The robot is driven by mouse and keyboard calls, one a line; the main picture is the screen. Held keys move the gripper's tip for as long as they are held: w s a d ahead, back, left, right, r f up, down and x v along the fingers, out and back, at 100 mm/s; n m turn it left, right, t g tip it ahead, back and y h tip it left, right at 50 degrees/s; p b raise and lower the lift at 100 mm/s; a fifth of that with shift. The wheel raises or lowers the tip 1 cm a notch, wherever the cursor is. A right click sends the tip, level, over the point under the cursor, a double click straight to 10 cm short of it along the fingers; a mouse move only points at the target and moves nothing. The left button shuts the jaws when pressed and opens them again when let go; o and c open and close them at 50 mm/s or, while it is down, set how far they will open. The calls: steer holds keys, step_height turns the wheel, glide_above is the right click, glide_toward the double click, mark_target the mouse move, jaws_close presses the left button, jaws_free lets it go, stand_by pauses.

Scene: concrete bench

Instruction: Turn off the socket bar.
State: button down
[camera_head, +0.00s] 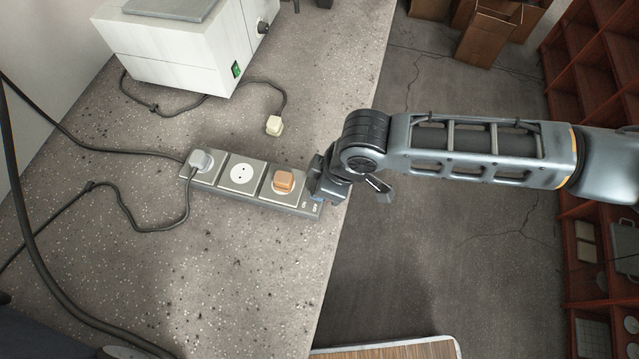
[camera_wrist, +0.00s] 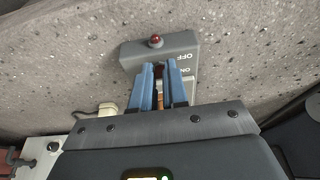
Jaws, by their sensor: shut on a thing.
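The socket bar (camera_head: 228,186) lies on the concrete bench with a white plug (camera_head: 201,160) in its left socket, an empty middle socket and an orange plug (camera_head: 284,180) in its right socket. My gripper (camera_head: 317,186) is at the bar's right end, by the bench edge. In the wrist view the bar's grey end (camera_wrist: 133,52) carries a dark red round light (camera_wrist: 155,41) and OFF and ON labels. The blue fingers of my gripper (camera_wrist: 159,68) are shut on the switch beside these labels. They mostly hide it, so its position cannot be told.
A white machine (camera_head: 185,50) with a green switch stands at the back of the bench (camera_head: 250,270). A loose plug (camera_head: 274,125) lies in front of it. Black cables cross the left side. The bench front is mostly clear. Red shelves (camera_head: 590,130) and cardboard boxes (camera_head: 490,35) are beyond.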

stand_by(0.3)
steer(key=c, duration=1.1)
jaws_free()
steer(key=shift+c, duration=0.2)
steer(key=v, duration=0.7)
steer(key=shift+d+r, duration=0.2)
steer(key=shift+r, duration=0.1)
steer(key=shift+a, duration=0.1)
